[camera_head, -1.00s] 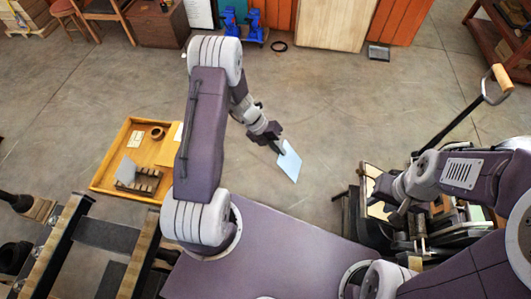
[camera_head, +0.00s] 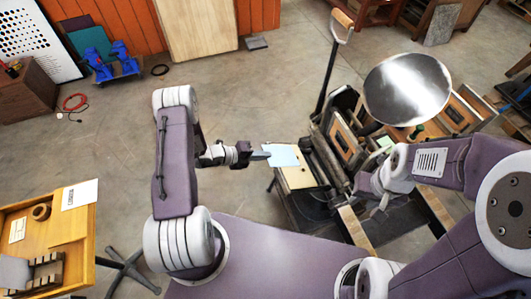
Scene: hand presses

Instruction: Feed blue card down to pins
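The pale blue card (camera_head: 281,156) is in my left gripper (camera_head: 262,155), which is shut on its left edge. The card is held roughly flat, over or just beside the far edge of the tan sheet (camera_head: 297,178) on the hand press (camera_head: 318,160). I cannot tell whether the card touches the sheet. The pins are too small to make out. My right gripper (camera_head: 378,205) is at the press's near right side, pointing down; its fingers are too unclear to tell whether it is open.
The press has a large round ink disc (camera_head: 408,90) and a tall lever with a wooden grip (camera_head: 342,19). A yellow wooden tray (camera_head: 72,229) with a card rack (camera_head: 35,275) is at lower left. Open floor lies behind my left arm.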

